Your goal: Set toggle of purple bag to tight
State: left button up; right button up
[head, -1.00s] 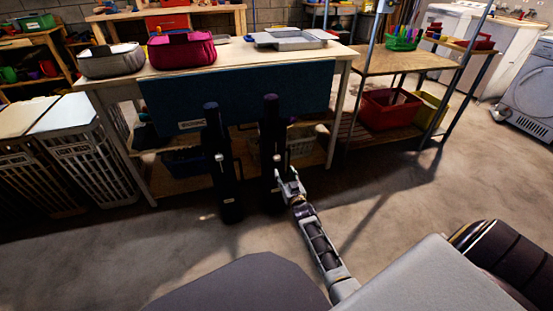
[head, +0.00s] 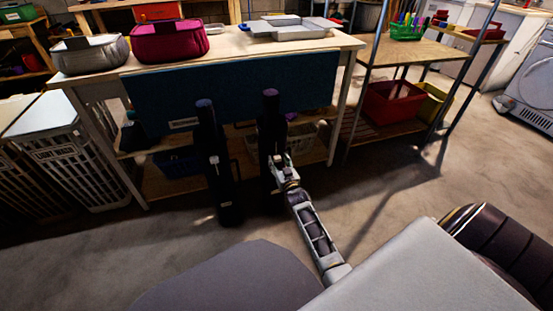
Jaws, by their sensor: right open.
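Two long dark upright pieces stand side by side before the blue panel of the table: a left one (head: 222,188) and a right one (head: 272,135). Both have slightly purplish tops, and a small pale piece shows on the left one. I cannot tell whether either is the purple bag, and no toggle is clear. A magenta, open-topped soft container (head: 170,45) sits on the table. My right gripper (head: 281,163) is open and overlaps the lower part of the right dark piece; contact cannot be judged. My left gripper is not in view.
The wooden table (head: 235,52) also holds a grey soft container (head: 90,57) and a grey tray (head: 290,30). White laundry baskets (head: 75,170) stand at left. A shelf with a red bin (head: 392,104) stands at right. The concrete floor at right is clear.

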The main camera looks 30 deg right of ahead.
jog(key=shift+w, duration=0.4)
grip_shut()
